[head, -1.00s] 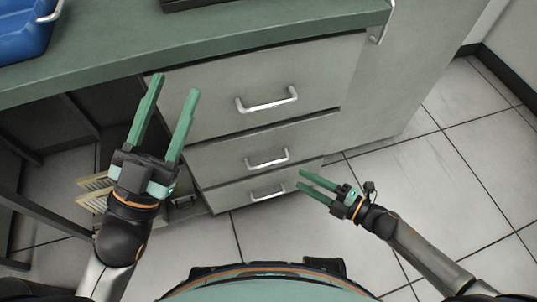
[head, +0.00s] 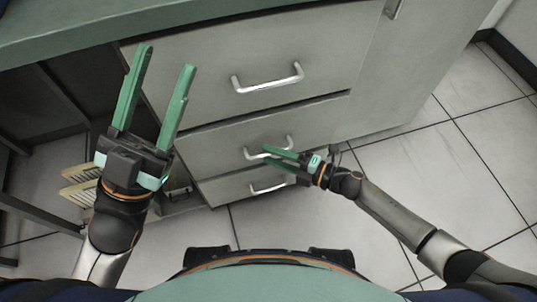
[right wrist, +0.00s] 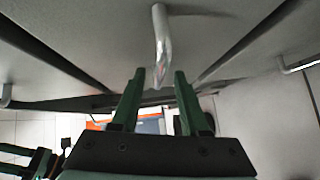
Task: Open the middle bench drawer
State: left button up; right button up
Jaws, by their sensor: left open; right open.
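The bench has a stack of three grey drawers with metal bar handles. The middle drawer (head: 225,150) is closed, and its handle (head: 249,154) is partly hidden behind my right gripper (head: 266,156). My right gripper is open, with its fingertips at the handle. In the right wrist view the handle (right wrist: 161,45) runs down toward the gap between the open fingertips (right wrist: 160,76); I cannot tell whether they touch it. My left gripper (head: 166,58) is open and empty, raised in front of the left side of the drawers.
The top drawer (head: 200,70) and bottom drawer (head: 225,188) are closed. The green bench top (head: 60,30) overhangs above. An open dark space with pale slatted pieces (head: 80,180) lies left of the drawers. The tiled floor (head: 440,180) at right is clear.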

jog(key=shift+w+a+f, duration=0.1)
jog(key=shift+w+a, duration=0.25)
jog(key=shift+a, duration=0.25)
grip_shut()
dwell(1.1)
